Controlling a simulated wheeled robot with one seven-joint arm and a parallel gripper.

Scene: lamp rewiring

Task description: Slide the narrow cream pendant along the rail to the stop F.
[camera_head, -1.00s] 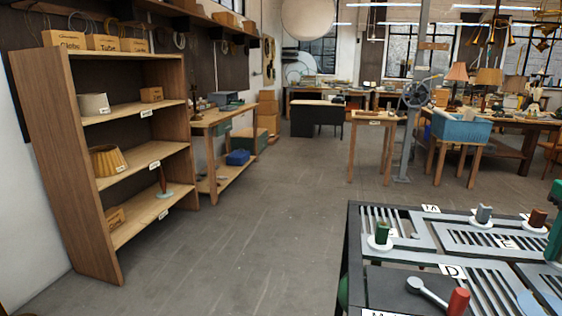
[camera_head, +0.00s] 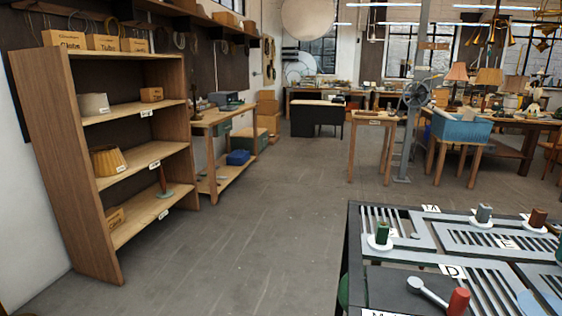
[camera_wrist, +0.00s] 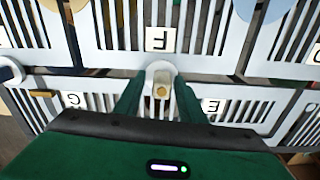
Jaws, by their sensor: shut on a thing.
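The narrow cream pendant (camera_wrist: 162,84), a small cream peg on a pale round base, stands in the middle of the wrist view. My gripper (camera_wrist: 160,92) has its green fingers on either side of it and is shut on it. The stop F label (camera_wrist: 160,39) is just above the pendant in that view, a short distance away. The fingers partly hide the rail around the pendant. In the head view the pendant, the F label and my gripper do not show.
The slotted grey board carries labels G (camera_wrist: 73,100), E (camera_wrist: 211,106) and D (camera_head: 453,271). A green peg (camera_head: 382,234), a grey peg (camera_head: 484,212), a brown peg (camera_head: 538,217) and a red-ended lever (camera_head: 458,301) stand on it. A shelf (camera_head: 110,150) is at left; the floor between is clear.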

